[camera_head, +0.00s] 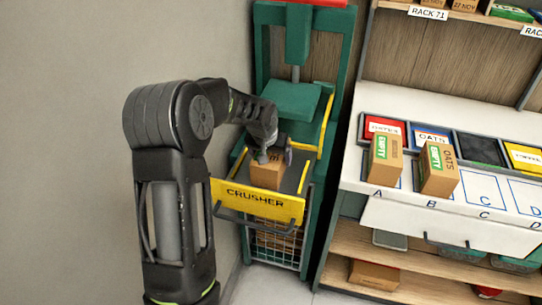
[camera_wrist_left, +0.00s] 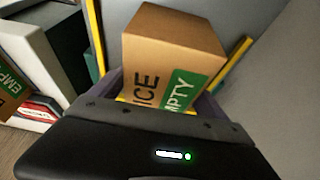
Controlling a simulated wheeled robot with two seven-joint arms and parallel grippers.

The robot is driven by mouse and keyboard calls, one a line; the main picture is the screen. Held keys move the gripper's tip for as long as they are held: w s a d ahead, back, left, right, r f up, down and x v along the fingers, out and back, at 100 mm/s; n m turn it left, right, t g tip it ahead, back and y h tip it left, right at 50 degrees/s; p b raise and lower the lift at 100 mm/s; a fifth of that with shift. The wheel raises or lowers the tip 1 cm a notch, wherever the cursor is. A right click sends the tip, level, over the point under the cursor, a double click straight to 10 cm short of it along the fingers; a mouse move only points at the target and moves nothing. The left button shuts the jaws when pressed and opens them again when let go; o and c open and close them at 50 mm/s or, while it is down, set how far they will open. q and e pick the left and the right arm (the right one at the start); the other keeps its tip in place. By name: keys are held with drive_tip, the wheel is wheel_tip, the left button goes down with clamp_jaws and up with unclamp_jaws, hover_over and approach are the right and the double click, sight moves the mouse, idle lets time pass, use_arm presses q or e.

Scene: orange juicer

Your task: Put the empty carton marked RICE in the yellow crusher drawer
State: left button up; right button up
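The carton (camera_head: 267,174) is brown and sits inside the open yellow crusher drawer (camera_head: 257,202). In the left wrist view the carton (camera_wrist_left: 170,58) shows the letters "ICE" and a green label reading "MPTY"; the rest of the words is cut off. My left gripper (camera_head: 276,154) is just above the carton, pointing down into the drawer. Its fingers look spread on either side of the carton, with slivers of yellow showing beside and below it. Contact with the carton's sides is hard to see. My right gripper is not in view.
The green crusher frame (camera_head: 261,60) stands behind the drawer, its press plate (camera_head: 292,100) raised. To the right, two brown EMPTY-labelled cartons (camera_head: 385,160) (camera_head: 438,168) stand on a white counter (camera_head: 372,187). A wire bin (camera_head: 277,246) holding brown cardboard is below the drawer.

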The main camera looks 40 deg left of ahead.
use_arm(q)
drive_tip(key=shift+o, duration=1.1)
drive_tip(key=shift+r, duration=0.1)
drive_tip(key=shift+r, duration=0.2)
drive_tip(key=shift+s+r, duration=0.1)
drive_tip(key=shift+r, duration=0.15)
drive_tip(key=b+v, duration=0.1)
drive_tip(key=v, duration=1)
drive_tip(key=shift+b, duration=0.35)
drive_tip(key=shift+s+d, duration=0.1)
drive_tip(key=shift+d, duration=0.05)
